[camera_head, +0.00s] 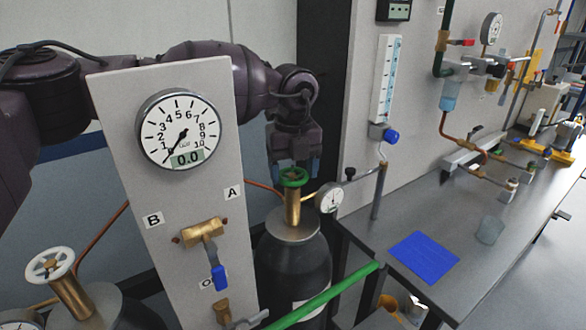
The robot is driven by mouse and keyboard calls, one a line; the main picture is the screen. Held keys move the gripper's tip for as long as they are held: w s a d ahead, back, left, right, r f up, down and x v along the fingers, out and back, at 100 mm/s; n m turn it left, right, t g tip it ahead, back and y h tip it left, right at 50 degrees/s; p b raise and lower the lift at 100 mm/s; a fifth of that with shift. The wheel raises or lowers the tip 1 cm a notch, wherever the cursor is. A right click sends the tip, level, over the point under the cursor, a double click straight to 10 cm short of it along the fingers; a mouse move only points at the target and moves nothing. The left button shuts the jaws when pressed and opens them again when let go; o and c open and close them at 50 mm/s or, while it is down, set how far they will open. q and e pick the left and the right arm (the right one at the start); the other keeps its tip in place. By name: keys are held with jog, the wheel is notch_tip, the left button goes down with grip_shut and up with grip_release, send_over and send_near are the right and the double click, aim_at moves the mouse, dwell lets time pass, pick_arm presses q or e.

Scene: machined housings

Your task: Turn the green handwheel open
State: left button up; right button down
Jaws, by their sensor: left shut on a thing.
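The green handwheel (293,177) sits on top of a brass valve on a dark gas cylinder (294,262), right of the grey panel. My left arm reaches behind the panel, and my left gripper (294,168) points down onto the handwheel from above. Its fingers are at the wheel's rim, shut on it. How far the wheel is turned cannot be told. My right gripper is not in view.
The panel (180,85) carries a round gauge (181,130) reading 0.0 and a blue-handled valve (217,277). A white handwheel (50,264) is at lower left. A small gauge (329,198) is beside the green wheel. A bench (455,240) with a blue mat (424,258) is right.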

pick_arm(q)
jog(key=shift+w+r+n, duration=0.1)
jog(key=shift+r+n, duration=0.05)
jog(key=shift+n, duration=0.25)
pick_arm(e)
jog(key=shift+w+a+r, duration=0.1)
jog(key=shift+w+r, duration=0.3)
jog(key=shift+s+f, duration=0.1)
pick_arm(q)
jog(key=o, duration=0.7)
jog(key=shift+o, duration=1.1)
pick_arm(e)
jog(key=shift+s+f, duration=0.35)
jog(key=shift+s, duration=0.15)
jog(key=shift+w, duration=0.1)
